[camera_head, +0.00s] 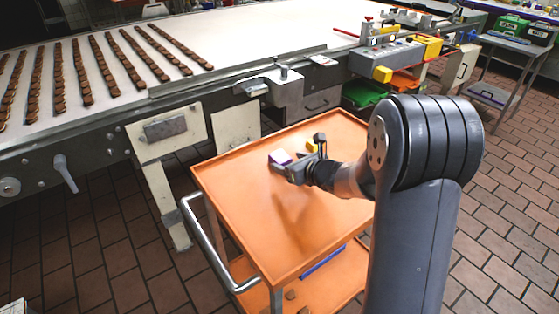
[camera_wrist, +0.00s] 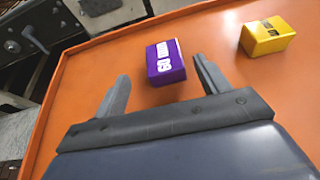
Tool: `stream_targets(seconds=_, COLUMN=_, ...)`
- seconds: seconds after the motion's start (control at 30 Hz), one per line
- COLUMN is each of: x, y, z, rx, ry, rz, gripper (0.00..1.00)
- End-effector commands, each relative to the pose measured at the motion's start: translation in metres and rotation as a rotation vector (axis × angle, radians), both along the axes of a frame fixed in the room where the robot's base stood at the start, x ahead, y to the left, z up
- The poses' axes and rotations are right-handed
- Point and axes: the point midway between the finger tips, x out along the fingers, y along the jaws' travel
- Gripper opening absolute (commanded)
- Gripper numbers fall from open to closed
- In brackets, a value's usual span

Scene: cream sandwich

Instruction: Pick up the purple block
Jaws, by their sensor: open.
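The purple block (camera_wrist: 165,65) sits on the orange cart top (camera_wrist: 80,95), with white lettering on its side. In the wrist view it stands just beyond my gripper (camera_wrist: 160,88), a little right of the middle between the two spread fingers. The fingers are open and nothing is between them. In the head view the purple block (camera_head: 279,157) shows at the far side of my gripper (camera_head: 306,156), partly hidden by it. I cannot tell whether a finger touches it.
A yellow block (camera_wrist: 267,36) stands on the cart top to the right of the purple one; it also shows behind my gripper in the head view (camera_head: 311,146). The cart has a raised rim and a metal handle (camera_head: 212,245). A conveyor (camera_head: 225,40) runs behind it.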

Motion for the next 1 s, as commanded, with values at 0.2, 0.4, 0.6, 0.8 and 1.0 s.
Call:
stream_targets(seconds=0.2, x=0.011, y=0.007, z=-0.006, rx=0.0, ry=0.0, rz=0.0, gripper=0.71)
stream_targets(seconds=0.4, x=0.031, y=0.017, z=-0.017, rx=0.001, ry=0.002, rz=0.001, gripper=0.71)
stream_targets(seconds=0.6, x=0.047, y=0.027, z=-0.025, rx=0.0, ry=0.0, rz=0.0, gripper=0.71)
stream_targets(seconds=0.8, x=0.049, y=0.028, z=-0.026, rx=0.0, ry=0.0, rz=-0.001, gripper=0.71)
stream_targets(seconds=1.0, x=0.049, y=0.028, z=-0.026, rx=0.0, ry=0.0, rz=-0.001, gripper=0.61)
